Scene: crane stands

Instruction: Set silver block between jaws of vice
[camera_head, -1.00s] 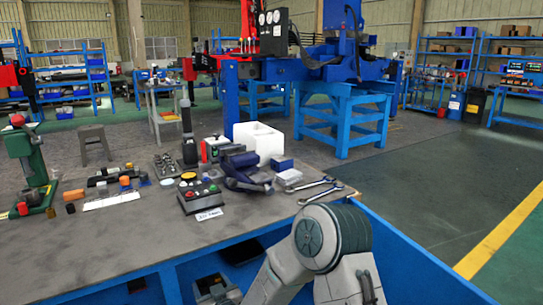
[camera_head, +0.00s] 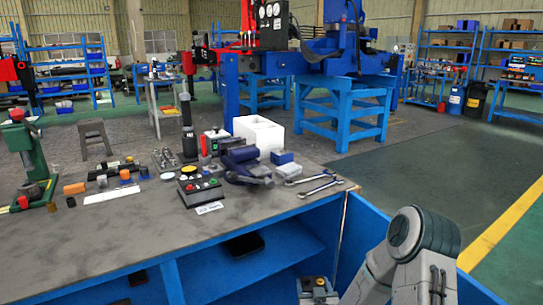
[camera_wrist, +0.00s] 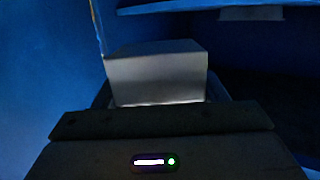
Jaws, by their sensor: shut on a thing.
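My gripper (camera_wrist: 157,98) is shut on the silver block (camera_wrist: 157,78) in the wrist view. The block is a plain grey box, and its lower end is hidden by the gripper's dark body. In the head view my gripper (camera_head: 318,291) shows only partly at the bottom edge, low in front of the bench, and the block cannot be made out there. The dark blue vice (camera_head: 240,160) stands on the bench top near its right back part, well away from my gripper. Its jaw gap is too small to make out.
The bench (camera_head: 120,240) has open blue shelves below its top. Two wrenches (camera_head: 318,188), a blue box (camera_head: 282,157), a white box (camera_head: 258,136) and a button box (camera_head: 200,191) crowd around the vice. Bare bench lies in front. Blue panels surround the block in the wrist view.

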